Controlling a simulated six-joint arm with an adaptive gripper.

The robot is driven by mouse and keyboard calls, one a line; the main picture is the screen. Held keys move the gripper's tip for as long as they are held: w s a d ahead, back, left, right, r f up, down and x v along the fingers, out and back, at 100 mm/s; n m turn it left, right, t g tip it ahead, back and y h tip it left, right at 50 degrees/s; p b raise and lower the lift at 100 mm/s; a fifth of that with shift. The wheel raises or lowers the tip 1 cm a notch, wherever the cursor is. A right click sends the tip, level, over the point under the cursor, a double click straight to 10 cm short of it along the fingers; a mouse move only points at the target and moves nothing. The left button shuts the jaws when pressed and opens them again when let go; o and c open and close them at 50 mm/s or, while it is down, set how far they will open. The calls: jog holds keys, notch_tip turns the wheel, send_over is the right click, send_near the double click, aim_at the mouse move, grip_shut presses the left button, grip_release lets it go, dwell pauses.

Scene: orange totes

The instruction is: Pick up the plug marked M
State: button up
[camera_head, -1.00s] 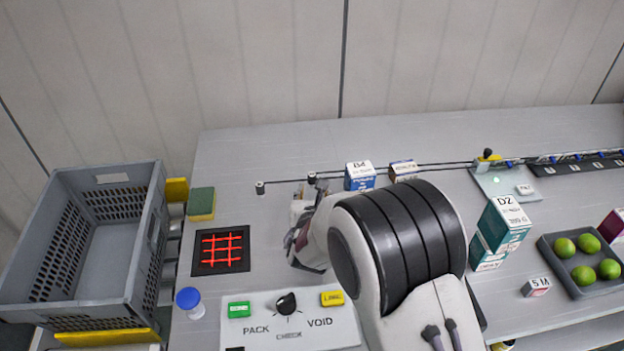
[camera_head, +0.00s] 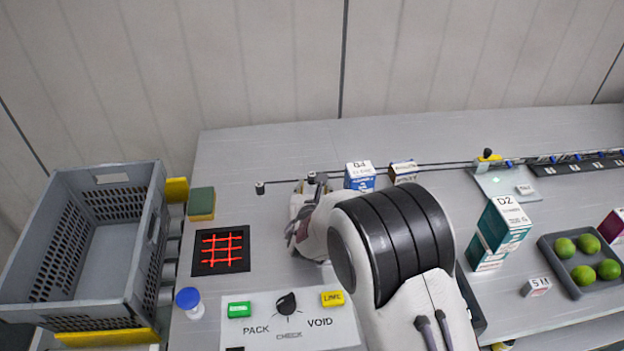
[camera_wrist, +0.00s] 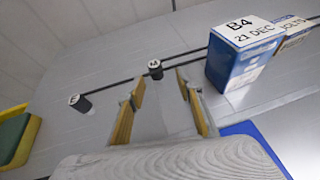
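The plug marked M (camera_wrist: 155,69) is a small dark cylinder with a white lettered top on a thin dark cable. In the wrist view it stands just beyond and between my fingertips, apart from them. In the head view it is the plug (camera_head: 312,177) just behind my gripper. Another plug (camera_wrist: 80,102) with a letter I cannot read surely sits to the left on the cable, also in the head view (camera_head: 260,188). My gripper (camera_wrist: 160,86) is open and empty, its yellowish finger pads apart. My arm hides much of it in the head view.
A blue and white B4 box (camera_wrist: 243,50) stands right of the M plug, with a second box (camera_head: 403,171) beside it. A green and yellow sponge (camera_head: 201,203) lies left. A grey crate (camera_head: 150,215), control panel (camera_head: 255,325) and D2 box (camera_head: 500,230) stand farther off.

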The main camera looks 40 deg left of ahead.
aim_at(312, 180)
jog(key=shift+w+a+f, duration=0.15)
jog(key=shift+w+a, duration=0.35)
jog(key=shift+a, duration=0.05)
jog(key=shift+w+a+f, duration=0.15)
jog(key=shift+w+a, duration=0.35)
jog(key=shift+x, duration=1.1)
grip_shut()
